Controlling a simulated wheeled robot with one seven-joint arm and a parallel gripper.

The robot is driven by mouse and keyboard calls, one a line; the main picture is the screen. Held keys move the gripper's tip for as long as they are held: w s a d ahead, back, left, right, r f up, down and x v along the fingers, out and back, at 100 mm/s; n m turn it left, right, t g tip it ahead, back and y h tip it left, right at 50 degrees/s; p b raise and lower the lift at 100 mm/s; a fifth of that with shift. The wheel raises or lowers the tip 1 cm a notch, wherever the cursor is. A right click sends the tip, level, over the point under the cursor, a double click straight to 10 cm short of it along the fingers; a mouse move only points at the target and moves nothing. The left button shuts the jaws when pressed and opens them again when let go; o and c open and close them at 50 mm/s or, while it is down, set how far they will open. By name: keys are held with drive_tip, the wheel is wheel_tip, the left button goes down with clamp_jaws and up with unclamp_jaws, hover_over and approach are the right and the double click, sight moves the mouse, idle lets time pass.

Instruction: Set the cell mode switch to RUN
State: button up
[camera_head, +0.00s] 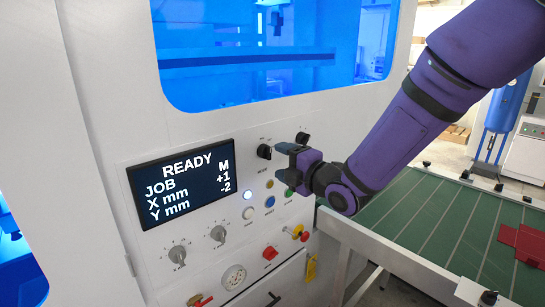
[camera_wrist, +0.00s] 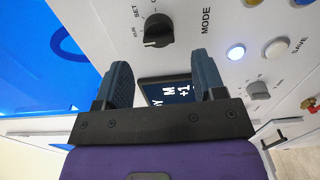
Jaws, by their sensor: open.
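The mode switch is a black rotary knob (camera_wrist: 158,30) on the white panel, with RUN, SET and a partly cut-off third label around it and MODE beside it. It also shows in the head view as a dark knob (camera_head: 264,151) right of the display. I cannot tell surely which label its pointer faces. My gripper (camera_wrist: 160,62) is open and empty, its two blue-grey fingers apart. The knob lies just beyond the fingertips, not between them. In the head view my gripper (camera_head: 284,148) is close to the panel, just right of the knob.
The display (camera_head: 182,184) reads READY, JOB M, X +1, Y -2. A green conveyor (camera_head: 430,225) with a red piece (camera_head: 522,243) stands at right.

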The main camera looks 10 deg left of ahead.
drive_tip(key=v, duration=0.5)
